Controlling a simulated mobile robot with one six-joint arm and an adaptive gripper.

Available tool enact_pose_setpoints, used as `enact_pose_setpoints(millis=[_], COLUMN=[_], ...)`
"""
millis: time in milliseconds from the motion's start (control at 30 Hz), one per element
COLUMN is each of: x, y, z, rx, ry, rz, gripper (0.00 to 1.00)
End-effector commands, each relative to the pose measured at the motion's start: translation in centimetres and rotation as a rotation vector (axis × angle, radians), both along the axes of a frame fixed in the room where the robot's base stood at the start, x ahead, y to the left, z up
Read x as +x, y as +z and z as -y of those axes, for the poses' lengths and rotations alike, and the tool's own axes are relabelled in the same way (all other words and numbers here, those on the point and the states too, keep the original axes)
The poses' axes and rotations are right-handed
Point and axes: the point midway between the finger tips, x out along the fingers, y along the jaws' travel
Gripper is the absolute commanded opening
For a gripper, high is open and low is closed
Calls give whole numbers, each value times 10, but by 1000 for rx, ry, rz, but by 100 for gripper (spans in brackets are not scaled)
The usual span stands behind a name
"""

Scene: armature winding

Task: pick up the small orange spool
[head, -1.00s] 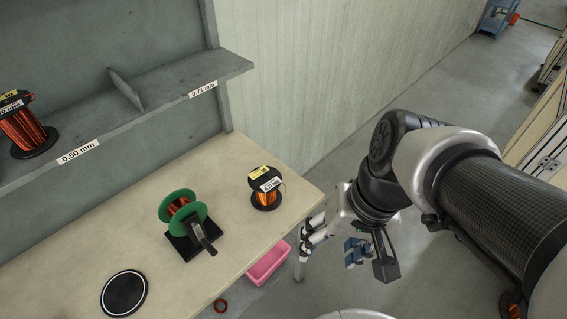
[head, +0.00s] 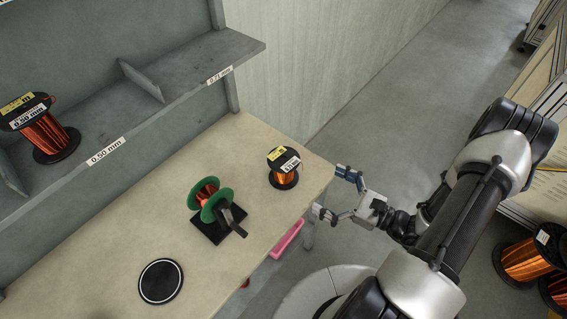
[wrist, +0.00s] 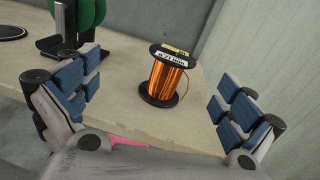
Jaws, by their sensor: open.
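The small orange spool (head: 284,174) stands upright near the right end of the beige workbench (head: 230,268). It has black flanges, orange wire, and yellow and white labels on top. My gripper (head: 332,192) is open and empty, just off the bench's right edge, with its fingers pointing toward the spool. In the wrist view the spool (wrist: 167,78) stands ahead, between and beyond the two blue-padded fingers (wrist: 157,98), and apart from both. A loose wire end shows at its right side.
A green-flanged spool on a black stand (head: 211,205) is left of the small spool. A black round disc (head: 161,281) lies on the bench front. A grey shelf (head: 150,105) with a larger orange spool (head: 41,130) runs behind. A pink bin (head: 288,240) is below the bench.

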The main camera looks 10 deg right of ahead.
Motion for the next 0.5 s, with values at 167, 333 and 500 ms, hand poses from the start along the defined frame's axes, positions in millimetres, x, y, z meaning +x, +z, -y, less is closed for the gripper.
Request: enact_pose_setpoints(millis=[167, 333, 500], x=[0, 18, 47], y=[-20, -24, -24], z=[13, 0, -22], rx=[61, 64, 62], ry=[-111, -118, -114], rz=[-26, -29, -27], gripper=[100, 100, 100])
